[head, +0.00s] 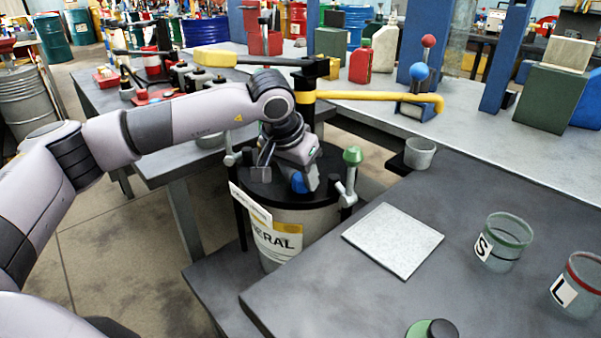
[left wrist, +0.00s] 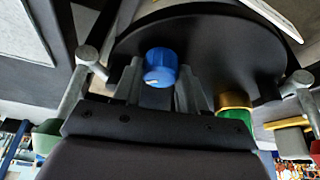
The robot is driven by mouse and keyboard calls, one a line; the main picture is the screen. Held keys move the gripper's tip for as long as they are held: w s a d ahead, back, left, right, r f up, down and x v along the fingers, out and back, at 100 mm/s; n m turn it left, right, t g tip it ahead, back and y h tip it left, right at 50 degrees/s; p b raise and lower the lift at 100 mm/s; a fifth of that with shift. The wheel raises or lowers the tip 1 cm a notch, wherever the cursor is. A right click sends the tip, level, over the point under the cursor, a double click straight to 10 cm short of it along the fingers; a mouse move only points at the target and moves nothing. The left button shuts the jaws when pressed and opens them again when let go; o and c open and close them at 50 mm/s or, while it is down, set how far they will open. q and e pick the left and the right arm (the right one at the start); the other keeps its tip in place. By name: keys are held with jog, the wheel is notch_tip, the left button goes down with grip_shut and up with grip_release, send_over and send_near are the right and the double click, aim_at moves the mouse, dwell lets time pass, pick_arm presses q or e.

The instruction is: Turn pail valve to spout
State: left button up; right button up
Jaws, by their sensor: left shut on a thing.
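The pail (head: 282,222) is light grey with a black lid and a label ending in "RAL". It stands on a low dark bench. A blue knob (head: 299,183) is at the lid; it also shows in the left wrist view (left wrist: 161,66). My left gripper (head: 287,177) is over the lid, pointing down, with its fingers on either side of the blue knob, shut on it. The fingers also show in the left wrist view (left wrist: 160,85). A gold collar with a green part (left wrist: 236,108) sits beside the right finger there. My right gripper is out of view.
A yellow bent pipe (head: 385,97) on a post stands behind the pail. Grey clamps (head: 346,188) with upright handles flank the lid. A pale square plate (head: 393,240) and two glass beakers, S (head: 503,243) and L (head: 577,287), are on the right table.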

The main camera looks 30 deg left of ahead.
pick_arm(q)
jog(key=shift+r, duration=0.1)
dwell(0.4)
jog(key=o, duration=1.1)
jog(key=shift+c, duration=0.2)
jog(key=v, duration=0.7)
